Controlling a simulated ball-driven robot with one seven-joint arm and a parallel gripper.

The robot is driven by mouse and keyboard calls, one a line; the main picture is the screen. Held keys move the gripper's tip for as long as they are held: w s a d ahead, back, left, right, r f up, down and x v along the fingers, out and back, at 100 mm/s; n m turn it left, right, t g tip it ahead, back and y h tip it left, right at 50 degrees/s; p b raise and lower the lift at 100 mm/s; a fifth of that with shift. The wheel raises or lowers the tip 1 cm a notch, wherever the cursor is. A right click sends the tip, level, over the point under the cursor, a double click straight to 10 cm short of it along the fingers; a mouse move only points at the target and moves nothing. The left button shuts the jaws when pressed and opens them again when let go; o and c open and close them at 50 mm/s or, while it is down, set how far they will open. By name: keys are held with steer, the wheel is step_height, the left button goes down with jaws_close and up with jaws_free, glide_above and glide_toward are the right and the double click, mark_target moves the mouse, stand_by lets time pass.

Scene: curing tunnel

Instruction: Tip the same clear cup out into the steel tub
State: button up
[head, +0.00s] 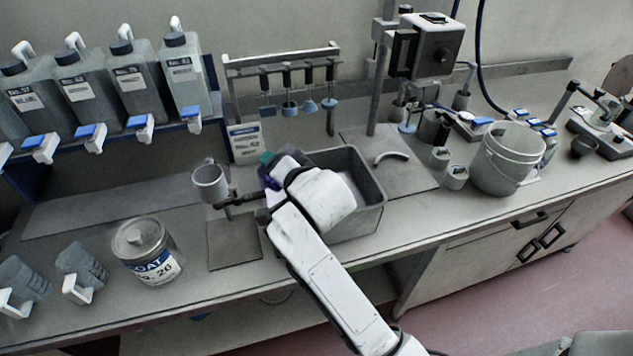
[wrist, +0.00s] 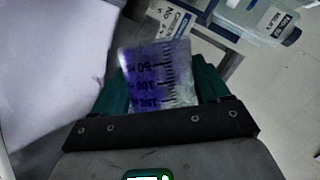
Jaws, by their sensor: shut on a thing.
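My gripper (head: 268,166) is at the left end of the steel tub (head: 372,196), by its rim. In the wrist view its teal fingers are shut on a clear cup (wrist: 160,72) with dark graduation marks and purple colour inside, strongest on the left. In the head view only a small purple patch of the cup (head: 268,178) shows beside the fingers. My own wrist hides most of it, so I cannot tell how far it is tilted or whether anything is pouring. My arm also covers the tub's left part; the visible inside looks bare grey.
A grey cup on a holder (head: 210,183) stands close left of my gripper. A lidded jar (head: 147,250) and two clear jugs (head: 82,268) are further left. A rack with hanging tools (head: 288,85) is behind.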

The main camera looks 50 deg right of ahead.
steer(key=shift+s+d, duration=0.1)
steer(key=shift+d, duration=0.15)
steer(key=shift+s+d+r+m+t+y+b, duration=0.15)
steer(key=shift+d+r+m+t+y+b, duration=0.2)
steer(key=shift+m, duration=0.25)
stand_by(0.6)
steer(key=shift+s+d+f+m+y+b, duration=0.1)
steer(key=shift+s+d+m+y+b, duration=0.05)
steer(key=shift+s+m+y+b, duration=0.2)
steer(key=shift+d+f+t+b, duration=0.15)
steer(key=shift+t+b, duration=0.2)
steer(key=shift+b, duration=0.3)
steer(key=shift+s+d+f+m+t+y+b, duration=0.1)
steer(key=shift+d+f+m+t+y+b, duration=0.15)
steer(key=shift+f+b, duration=0.3)
steer(key=shift+d+f+m+t+y+b, duration=0.15)
steer(key=shift+f+m+b, duration=0.15)
steer(key=shift+b, duration=0.45)
steer(key=shift+s+a+f+b, duration=0.15)
steer(key=shift+f+b, duration=0.15)
steer(key=shift+b, duration=0.2)
steer(key=shift+r+m+t+y+p, duration=0.3)
steer(key=shift+r+m, duration=0.15)
steer(key=shift+m, duration=0.35)
steer(key=shift+d+r+m, duration=0.2)
steer(key=shift+d+m, duration=0.1)
stand_by(0.7)
steer(key=shift+s+r+m+t+y+p, duration=0.2)
steer(key=shift+m+t+y+p, duration=0.15)
steer(key=shift+t, duration=0.25)
